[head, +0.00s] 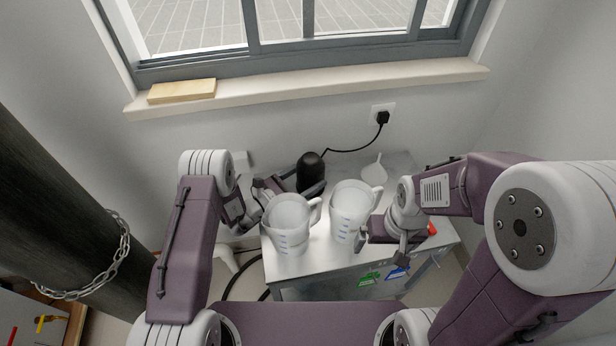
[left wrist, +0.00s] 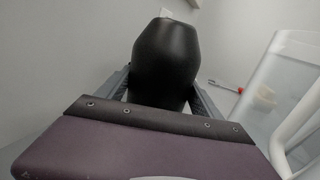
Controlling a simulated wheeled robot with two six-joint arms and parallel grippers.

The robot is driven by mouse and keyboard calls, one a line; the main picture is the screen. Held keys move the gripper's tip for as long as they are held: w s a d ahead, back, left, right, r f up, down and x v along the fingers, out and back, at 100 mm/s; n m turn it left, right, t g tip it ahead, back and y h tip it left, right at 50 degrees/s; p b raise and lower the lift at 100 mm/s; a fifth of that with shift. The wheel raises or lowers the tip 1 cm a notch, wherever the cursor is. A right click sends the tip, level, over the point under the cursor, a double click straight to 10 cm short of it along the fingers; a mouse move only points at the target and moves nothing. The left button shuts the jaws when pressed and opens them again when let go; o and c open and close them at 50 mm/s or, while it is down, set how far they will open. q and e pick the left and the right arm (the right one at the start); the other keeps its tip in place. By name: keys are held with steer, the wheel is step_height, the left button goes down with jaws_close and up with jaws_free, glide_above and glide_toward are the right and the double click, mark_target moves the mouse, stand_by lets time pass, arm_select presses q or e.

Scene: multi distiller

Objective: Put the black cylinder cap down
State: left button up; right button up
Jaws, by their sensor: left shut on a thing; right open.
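The black cylinder cap (head: 310,172) is near the back of the metal table, left of centre, in the head view. It fills the upper middle of the left wrist view (left wrist: 165,62), upright between the fingers. My left gripper (head: 306,190) is shut on it; its fingers (left wrist: 160,92) show at both sides of the cap. Whether the cap's bottom touches anything is hidden. My right gripper (head: 382,245) is open and empty, at the table's right front, beside the right pitcher.
Two white measuring pitchers, a left one (head: 288,222) and a right one (head: 349,210), stand on the metal table (head: 330,262) in front of the cap. A white funnel-like piece (head: 374,172) lies at the back right. A black cord runs to the wall socket (head: 382,115).

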arm_select(q)
steer(key=o, duration=1.8)
steer(key=shift+f, duration=0.1)
steer(key=shift+s+a+r, duration=0.1)
steer(key=shift+a+r, duration=0.1)
steer(key=shift+a, duration=0.05)
steer(key=p+v, duration=0.2)
steer(key=v, duration=0.9)
steer(key=shift+s+a, duration=0.15)
steer(key=shift+s, duration=0.05)
